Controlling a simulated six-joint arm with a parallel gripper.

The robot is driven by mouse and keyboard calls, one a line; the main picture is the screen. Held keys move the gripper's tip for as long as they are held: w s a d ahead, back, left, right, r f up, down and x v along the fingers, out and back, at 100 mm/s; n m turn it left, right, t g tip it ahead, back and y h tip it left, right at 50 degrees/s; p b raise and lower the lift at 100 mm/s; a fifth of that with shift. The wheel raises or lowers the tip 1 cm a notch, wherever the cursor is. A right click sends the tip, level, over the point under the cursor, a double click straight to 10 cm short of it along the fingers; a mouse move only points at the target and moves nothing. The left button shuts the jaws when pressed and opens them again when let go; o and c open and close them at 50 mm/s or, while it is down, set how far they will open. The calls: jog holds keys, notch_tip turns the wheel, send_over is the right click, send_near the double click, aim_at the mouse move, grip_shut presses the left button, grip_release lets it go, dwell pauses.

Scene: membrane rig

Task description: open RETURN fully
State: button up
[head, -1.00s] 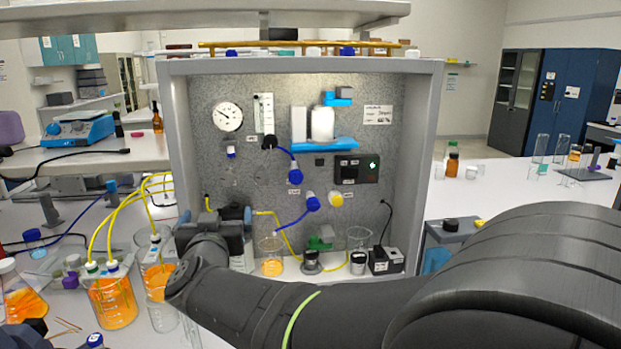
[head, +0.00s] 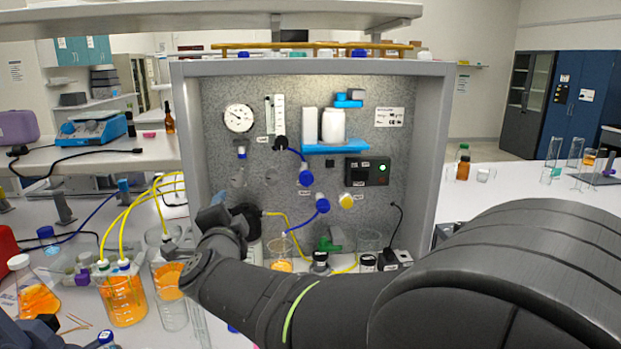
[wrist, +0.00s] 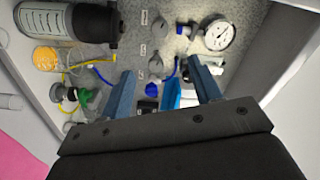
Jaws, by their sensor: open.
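The panel carries several valve knobs with small labels I cannot read, so I cannot tell which is RETURN. In the head view there is an upper blue knob (head: 305,178), a lower blue knob (head: 322,205) and a yellow knob (head: 346,201). In the wrist view two grey knobs (wrist: 157,64) and (wrist: 161,24) stand in a line, with a blue knob (wrist: 152,87) beyond. My gripper (wrist: 161,70) is open and empty, its blue fingers apart and pointing at the panel, touching nothing visible. In the head view my gripper (head: 217,212) is at the panel's lower left.
A pressure gauge (head: 239,118) sits at the panel's upper left. A beaker of orange liquid (head: 123,300) with yellow tubes stands left of my arm. The rig's side wall (head: 434,150) bounds the right.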

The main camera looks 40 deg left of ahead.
aim_at(238, 182)
jog(key=w+a+m, duration=1.3)
jog(key=m, duration=0.1)
jog(key=shift+w+a, duration=0.35)
dwell(0.3)
jog(key=c, duration=1)
